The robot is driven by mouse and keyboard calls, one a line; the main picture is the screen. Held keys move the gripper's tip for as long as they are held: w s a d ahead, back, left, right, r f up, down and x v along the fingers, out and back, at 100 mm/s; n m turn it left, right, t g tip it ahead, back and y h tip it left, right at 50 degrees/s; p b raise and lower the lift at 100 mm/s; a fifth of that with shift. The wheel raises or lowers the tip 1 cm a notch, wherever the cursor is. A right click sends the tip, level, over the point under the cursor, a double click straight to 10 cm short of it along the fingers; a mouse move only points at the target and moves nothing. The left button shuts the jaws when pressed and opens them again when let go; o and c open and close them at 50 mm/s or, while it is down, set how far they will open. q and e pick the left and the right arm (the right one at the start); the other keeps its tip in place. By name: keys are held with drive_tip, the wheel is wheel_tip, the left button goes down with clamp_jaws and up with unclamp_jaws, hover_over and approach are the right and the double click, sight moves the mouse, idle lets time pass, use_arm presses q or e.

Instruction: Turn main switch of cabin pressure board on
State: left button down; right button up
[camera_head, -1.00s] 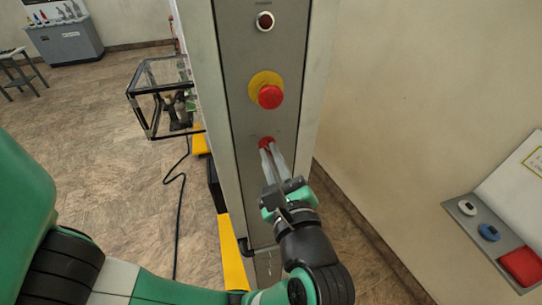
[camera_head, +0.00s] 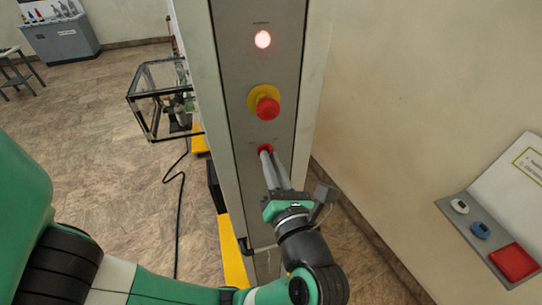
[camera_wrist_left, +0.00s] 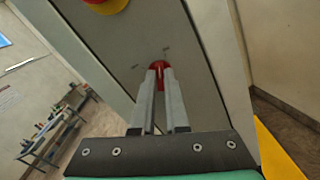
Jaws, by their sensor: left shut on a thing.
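The main switch (camera_head: 265,148) is a small red knob low on the grey panel (camera_head: 284,130) of the upright cabinet. My left gripper (camera_head: 267,155) is shut on it, fingertips at the panel face. In the left wrist view the switch (camera_wrist_left: 158,68) shows red between and around the fingertips (camera_wrist_left: 160,78), and the gripper looks rolled relative to the panel. Above it are a red mushroom button (camera_head: 267,108) on a yellow base and a round indicator lamp (camera_head: 263,39), which is lit bright whitish-pink. My right gripper is not in view.
A glass box with a black frame (camera_head: 160,100) stands left of the cabinet, with a black cable (camera_head: 181,200) on the floor. A wall panel with a red button (camera_head: 514,261) is at the right. A grey cabinet (camera_head: 62,42) stands far back left.

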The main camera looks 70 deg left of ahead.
use_arm(q)
drive_tip(key=shift+m+p, duration=1.1)
drive_tip(key=shift+m, duration=0.9)
drive_tip(key=c, duration=0.9)
unclamp_jaws()
drive_tip(key=shift+d+f, duration=0.1)
drive_tip(key=d+b, duration=0.1)
drive_tip(key=d, duration=0.4)
drive_tip(key=d+b, duration=0.1)
drive_tip(key=d, duration=0.5)
drive_tip(key=shift+s+d, duration=0.2)
drive_tip(key=shift+d, duration=0.05)
